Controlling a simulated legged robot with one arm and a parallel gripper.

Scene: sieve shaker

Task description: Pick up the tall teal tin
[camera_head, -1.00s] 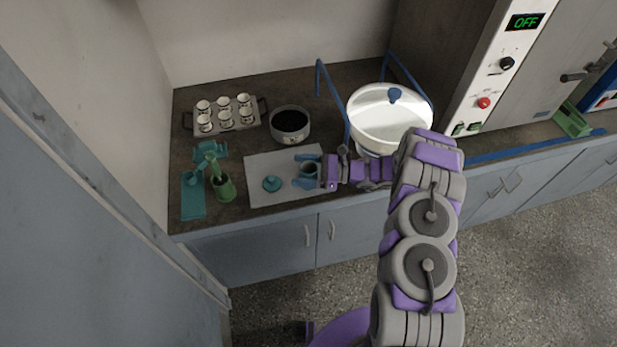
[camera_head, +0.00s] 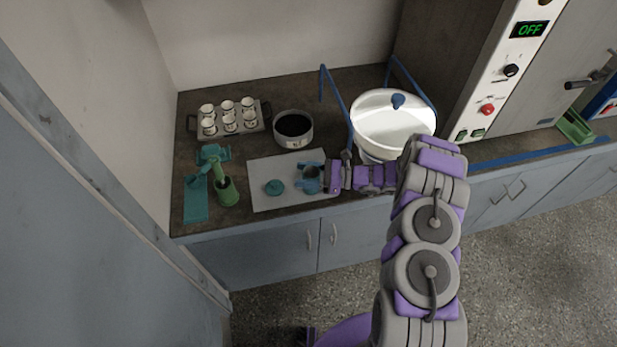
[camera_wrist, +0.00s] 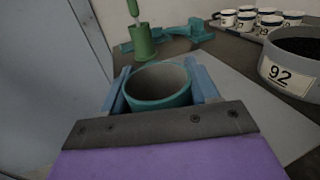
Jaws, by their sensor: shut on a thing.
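The teal tin (camera_wrist: 158,100) is open at the top and stands upright between the blue fingers of my gripper (camera_wrist: 160,90) in the wrist view. In the head view the tin (camera_head: 311,172) is small, at the right part of the pale mat, with my gripper (camera_head: 311,178) reaching it from the right. The fingers are shut on it from both sides. Its lower part is hidden, so I cannot tell whether it touches the mat. A flat teal lid with a knob (camera_head: 274,188) lies on the mat to the left.
The pale mat (camera_head: 262,170) lies near the counter's front edge. A dark-filled pot (camera_head: 293,127) labelled 92 stands behind it. A green holder (camera_head: 227,192) is at left, a tray of cups (camera_head: 263,108) behind. A white bowl (camera_head: 385,128) stands at right.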

